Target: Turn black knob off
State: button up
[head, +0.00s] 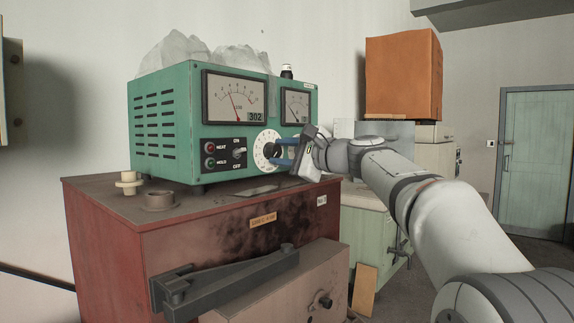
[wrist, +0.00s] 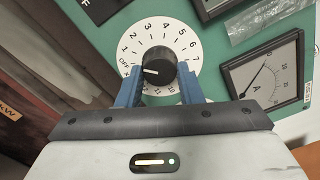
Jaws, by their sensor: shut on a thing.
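The black knob (wrist: 157,67) sits at the centre of a white numbered dial (wrist: 178,35) on the green instrument box (head: 163,135). In the wrist view its white pointer line points left, toward the marks near OFF. My gripper (wrist: 158,88) has its two blue fingers on either side of the knob, shut on it. In the head view the gripper (head: 284,152) reaches the dial (head: 264,141) from the right, and its fingers partly cover the knob.
The box has two meters (head: 234,97) and a toggle switch (head: 239,153) left of the dial. The box stands on a red cabinet (head: 110,225). A spool-like part (head: 129,183) and a ring (head: 158,200) lie at the left. An orange box (head: 402,75) stands behind my arm.

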jog(key=shift+s+r+n+b, duration=0.1)
jog(key=shift+r+n+b, duration=0.1)
jog(key=shift+n+b, duration=0.75)
jog(key=shift+n, duration=0.25)
jog(key=o, duration=1)
jog(key=shift+a+f, duration=0.15)
jog(key=shift+d, duration=0.35)
jog(key=b+v, duration=0.1)
jog(key=v, duration=0.6)
jog(key=shift+s, duration=0.15)
